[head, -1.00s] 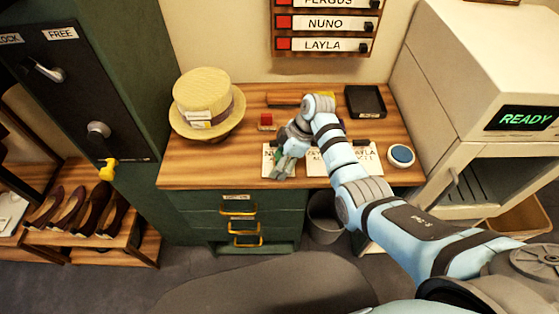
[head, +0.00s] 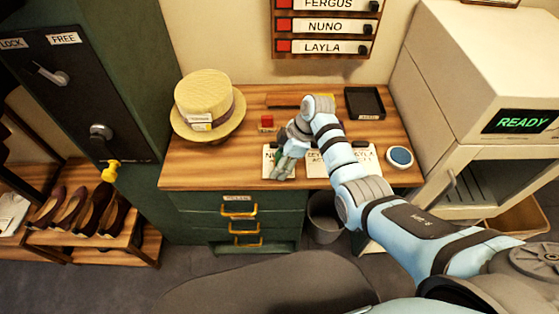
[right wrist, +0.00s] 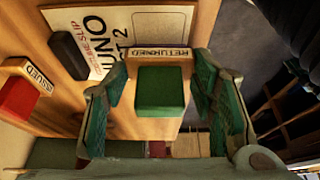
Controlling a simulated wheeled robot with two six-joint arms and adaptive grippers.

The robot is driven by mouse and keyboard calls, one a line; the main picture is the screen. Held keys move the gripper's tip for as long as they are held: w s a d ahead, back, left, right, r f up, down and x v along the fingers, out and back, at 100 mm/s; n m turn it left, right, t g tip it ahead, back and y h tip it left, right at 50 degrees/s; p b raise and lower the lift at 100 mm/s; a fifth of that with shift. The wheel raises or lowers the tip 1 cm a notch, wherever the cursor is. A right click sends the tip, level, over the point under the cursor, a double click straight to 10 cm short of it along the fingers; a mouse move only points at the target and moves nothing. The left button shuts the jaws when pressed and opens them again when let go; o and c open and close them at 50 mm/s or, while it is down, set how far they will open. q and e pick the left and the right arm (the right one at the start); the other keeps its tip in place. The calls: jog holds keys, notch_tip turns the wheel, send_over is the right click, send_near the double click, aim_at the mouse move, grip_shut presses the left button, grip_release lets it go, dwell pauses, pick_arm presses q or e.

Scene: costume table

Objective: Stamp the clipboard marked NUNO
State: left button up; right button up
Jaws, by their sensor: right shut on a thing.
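My right gripper (head: 286,166) is over the left of the paper clipboards on the desk. In the right wrist view it is shut on a green stamp (right wrist: 160,88) with a wooden label reading RETURNED. The NUNO clipboard (right wrist: 113,20) lies beyond the stamp in that view, with a black clip, "NUNO" and "ACT 2" on its sheet. In the head view this clipboard (head: 268,168) is partly hidden by the gripper. I cannot tell whether the stamp touches the sheet. A red stamp labelled ISSUED (right wrist: 20,92) stands at the left; it also shows in the head view (head: 266,122). My left gripper is not in view.
More clipboards (head: 369,165) lie to the right, one marked LAYLA, partly behind my arm. A straw hat (head: 205,95) stands on the left of the desk, a black tray (head: 365,102) at the back right, a round blue-topped thing (head: 401,156) at the right edge.

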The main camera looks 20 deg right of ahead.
notch_tip(320, 180, up, 6)
jog(key=p, duration=0.4)
jog(key=shift+f, duration=0.15)
jog(key=shift+r, duration=0.35)
jog(key=shift+f, duration=0.1)
